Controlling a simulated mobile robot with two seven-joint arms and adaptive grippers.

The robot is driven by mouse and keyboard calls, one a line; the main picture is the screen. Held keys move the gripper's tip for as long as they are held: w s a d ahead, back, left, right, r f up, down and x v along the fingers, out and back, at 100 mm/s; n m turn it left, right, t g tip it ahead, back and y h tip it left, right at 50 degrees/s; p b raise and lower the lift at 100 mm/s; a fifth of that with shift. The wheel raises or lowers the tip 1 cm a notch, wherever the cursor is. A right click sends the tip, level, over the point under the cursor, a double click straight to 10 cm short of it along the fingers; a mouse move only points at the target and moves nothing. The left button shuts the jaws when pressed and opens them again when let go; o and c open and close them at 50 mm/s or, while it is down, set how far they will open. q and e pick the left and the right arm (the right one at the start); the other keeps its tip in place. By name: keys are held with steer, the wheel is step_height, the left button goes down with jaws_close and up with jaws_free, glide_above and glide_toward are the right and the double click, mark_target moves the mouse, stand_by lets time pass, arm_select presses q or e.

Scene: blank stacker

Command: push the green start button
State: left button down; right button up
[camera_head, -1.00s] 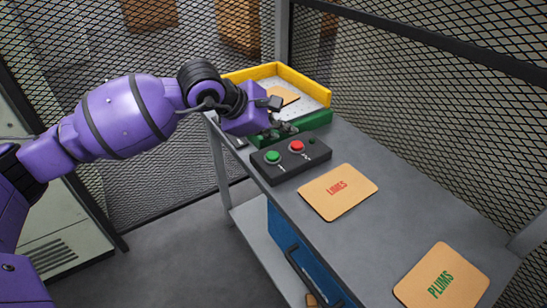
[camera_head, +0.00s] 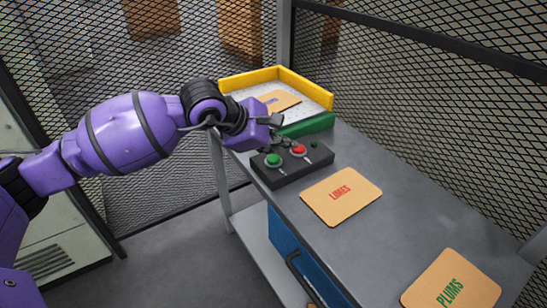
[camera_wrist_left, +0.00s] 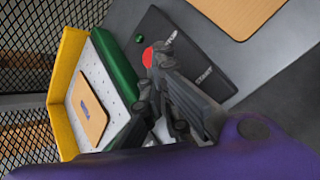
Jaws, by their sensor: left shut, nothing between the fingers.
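The green start button (camera_head: 273,160) is a round dome at the left end of a black control box (camera_head: 290,176) on the bench. A red button (camera_head: 299,149) sits to its right; it shows in the wrist view too (camera_wrist_left: 148,57). My left gripper (camera_head: 283,145) is shut and empty, just behind and above the box, close to the two buttons. Contact cannot be told. In the wrist view its dark fingers (camera_wrist_left: 158,68) cover part of the box, and the green start button does not show there. My right gripper is not in view.
Behind the box is a tray with yellow (camera_head: 262,76) and green (camera_head: 310,124) walls, holding a card (camera_head: 279,101). A LIMES card (camera_head: 341,196) and a PLUMS card (camera_head: 452,284) lie on the grey bench (camera_head: 395,215). Mesh fencing stands behind.

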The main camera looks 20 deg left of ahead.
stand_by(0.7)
arm_select(q)
steer(key=shift+f, duration=0.1)
steer(key=shift+f, duration=0.15)
steer(key=shift+f+b, duration=0.25)
steer(key=shift+b, duration=0.2)
